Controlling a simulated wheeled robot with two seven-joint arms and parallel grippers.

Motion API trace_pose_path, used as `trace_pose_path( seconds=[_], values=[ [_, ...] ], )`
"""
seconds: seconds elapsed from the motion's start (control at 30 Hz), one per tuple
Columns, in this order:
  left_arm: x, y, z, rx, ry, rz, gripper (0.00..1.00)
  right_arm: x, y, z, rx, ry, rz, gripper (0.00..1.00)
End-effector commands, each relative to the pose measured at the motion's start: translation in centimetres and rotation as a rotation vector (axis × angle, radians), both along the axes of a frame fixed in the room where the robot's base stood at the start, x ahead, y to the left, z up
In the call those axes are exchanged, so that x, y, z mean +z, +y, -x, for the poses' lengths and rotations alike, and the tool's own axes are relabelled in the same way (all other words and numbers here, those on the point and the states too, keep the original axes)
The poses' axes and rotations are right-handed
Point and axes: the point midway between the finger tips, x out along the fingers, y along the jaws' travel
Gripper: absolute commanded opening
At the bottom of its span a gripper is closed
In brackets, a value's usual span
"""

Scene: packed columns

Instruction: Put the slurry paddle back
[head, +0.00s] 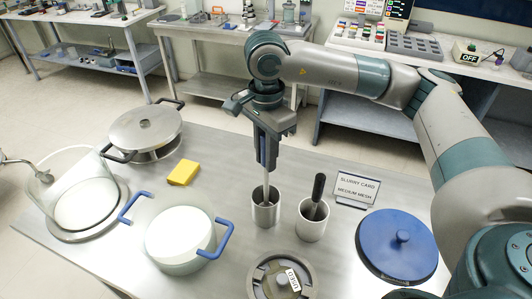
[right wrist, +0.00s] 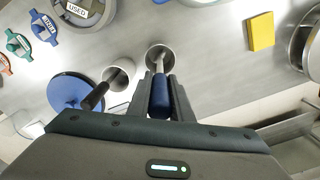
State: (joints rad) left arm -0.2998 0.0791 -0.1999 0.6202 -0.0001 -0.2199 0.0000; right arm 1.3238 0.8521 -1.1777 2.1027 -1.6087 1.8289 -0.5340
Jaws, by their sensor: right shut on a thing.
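My right gripper (head: 267,165) points down over the table and is shut on the slurry paddle, whose blue handle (right wrist: 160,97) shows between the fingers in the right wrist view. The paddle's pale shaft (head: 266,181) runs down into the mouth of a grey cup (head: 265,211); its lower end is hidden inside. The cup also shows in the right wrist view (right wrist: 168,52). A second cup (head: 311,225) just to the right holds a leaning tool with a black handle (head: 318,188). A sign (head: 356,188) reading "SLURRY CARD MEDIUM MESH" stands behind it.
A white pot with blue handles (head: 180,236) and a yellow block (head: 183,172) are to the left. A lidded metal pot (head: 146,128) and clear container (head: 82,200) are farther left. A blue lid (head: 397,245) lies right; a round labelled dish (head: 282,280) is in front.

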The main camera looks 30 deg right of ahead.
Motion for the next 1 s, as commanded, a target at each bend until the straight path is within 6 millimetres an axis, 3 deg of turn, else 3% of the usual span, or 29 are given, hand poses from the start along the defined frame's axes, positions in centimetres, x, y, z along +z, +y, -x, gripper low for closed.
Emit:
trace_pose_path(
  seconds=[0.27,0.3,0.37,0.87,1.0],
  values=[
    [-0.6,0.1,0.0,0.000,0.001,-0.001,0.38,-0.4,0.0,0.0,0.000,-0.001,0.000,0.00],
    [-0.4,0.1,0.0,0.000,0.001,-0.001,0.38,-0.2,0.0,0.0,0.000,-0.001,0.000,0.26],
    [-0.4,0.1,0.0,0.000,0.001,-0.001,0.38,-0.2,0.0,0.0,0.000,0.000,0.000,0.38],
    [0.0,0.1,0.1,-0.001,0.001,-0.001,0.38,0.2,0.0,0.0,0.000,-0.001,0.000,0.38],
    [-0.8,0.1,0.0,-0.001,0.001,-0.001,0.38,1.6,0.1,-0.1,0.000,-0.004,-0.002,0.38]
  ],
)
